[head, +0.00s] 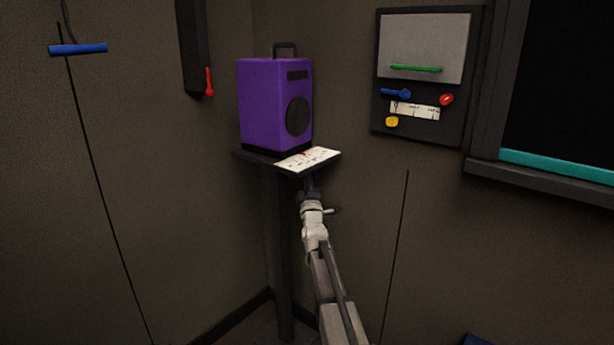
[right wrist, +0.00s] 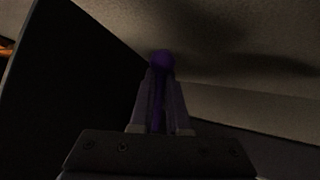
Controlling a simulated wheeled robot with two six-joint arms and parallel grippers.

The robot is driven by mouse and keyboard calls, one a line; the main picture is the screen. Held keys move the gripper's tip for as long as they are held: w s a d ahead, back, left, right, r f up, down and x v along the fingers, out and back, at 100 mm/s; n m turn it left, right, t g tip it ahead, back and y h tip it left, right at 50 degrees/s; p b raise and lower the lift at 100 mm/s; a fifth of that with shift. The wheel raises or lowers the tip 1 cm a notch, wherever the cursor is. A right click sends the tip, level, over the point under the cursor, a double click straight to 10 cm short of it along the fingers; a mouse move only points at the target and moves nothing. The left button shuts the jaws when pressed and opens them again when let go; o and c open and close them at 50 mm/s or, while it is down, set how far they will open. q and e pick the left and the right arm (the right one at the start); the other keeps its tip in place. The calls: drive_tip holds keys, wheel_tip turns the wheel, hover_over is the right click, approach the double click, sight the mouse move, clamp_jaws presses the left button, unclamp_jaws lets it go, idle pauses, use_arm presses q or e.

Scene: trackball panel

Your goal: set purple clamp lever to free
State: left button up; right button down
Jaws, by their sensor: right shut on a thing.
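The purple clamp lever shows in the right wrist view as a dark purple bar with a rounded knob (right wrist: 162,62) at its far end. My right gripper (right wrist: 160,90) is shut on this lever, with a finger on each side and the knob beyond the fingertips. In the head view my right gripper (head: 311,184) is just under the front of a small dark shelf, and it hides most of the lever. A white marked card (head: 308,159) lies at the shelf's front; its lettering is too small to read. My left gripper is not in view.
A purple box with a handle (head: 265,100) stands on the shelf (head: 243,156) in the corner. A wall panel (head: 455,115) with green, blue, red and yellow controls hangs to the right. A blue bar handle (head: 78,49) and a red lever (head: 209,82) are at the left.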

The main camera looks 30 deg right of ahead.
drive_tip(key=shift+s+a+f+m+g+p, duration=0.1)
drive_tip(key=shift+f+m+g+p, duration=0.05)
drive_tip(key=shift+m+g+p, duration=0.35)
drive_tip(key=shift+a+f+m+g+p, duration=0.15)
drive_tip(key=shift+m+g+p, duration=0.25)
drive_tip(key=shift+m+p, duration=0.2)
drive_tip(key=shift+s+a+f+m+g+p, duration=0.15)
drive_tip(key=shift+f+m+g+p, duration=0.2)
drive_tip(key=shift+m+g+p, duration=0.35)
drive_tip(key=shift+w+a+f+m+g+p, duration=0.1)
drive_tip(key=shift+f+m+g+p, duration=0.25)
drive_tip(key=shift+m+g+p, duration=0.35)
drive_tip(key=shift+s+a+f+m+g+p, duration=0.15)
drive_tip(key=shift+f+m+g+p, duration=0.3)
drive_tip(key=shift+p, duration=0.45)
drive_tip(key=c, duration=0.9)
unclamp_jaws()
drive_tip(key=shift+v, duration=3.95)
